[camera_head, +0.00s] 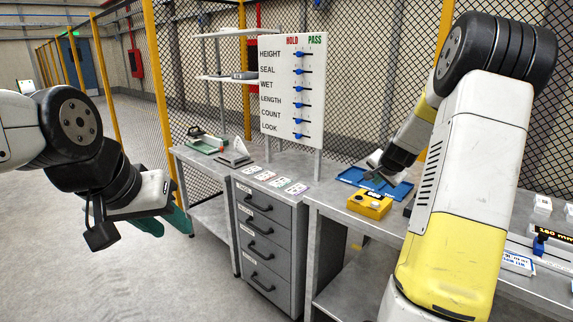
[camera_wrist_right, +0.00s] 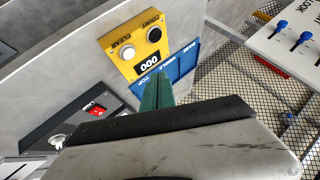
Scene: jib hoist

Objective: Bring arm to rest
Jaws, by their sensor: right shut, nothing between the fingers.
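My right arm reaches over the bench at the right in the head view, its gripper (camera_head: 372,172) low at the blue tray (camera_head: 402,190). In the right wrist view the green fingers of the right gripper (camera_wrist_right: 157,92) are together with nothing between them. They point toward the blue tray (camera_wrist_right: 184,68) and the yellow counter box (camera_wrist_right: 136,44), which reads 000. Whether they touch the tray I cannot tell. My left gripper (camera_head: 162,221) hangs at the left over the floor, clear of the bench; its green fingers are partly hidden by its own wrist.
A grey drawer cabinet (camera_head: 262,238) with cards on top stands mid-view. A white HOLD/PASS board (camera_head: 291,95) with blue sliders rises behind it. The yellow counter box (camera_head: 369,205) sits in front of the tray. Mesh fencing (camera_head: 355,60) closes the back. Floor at left is free.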

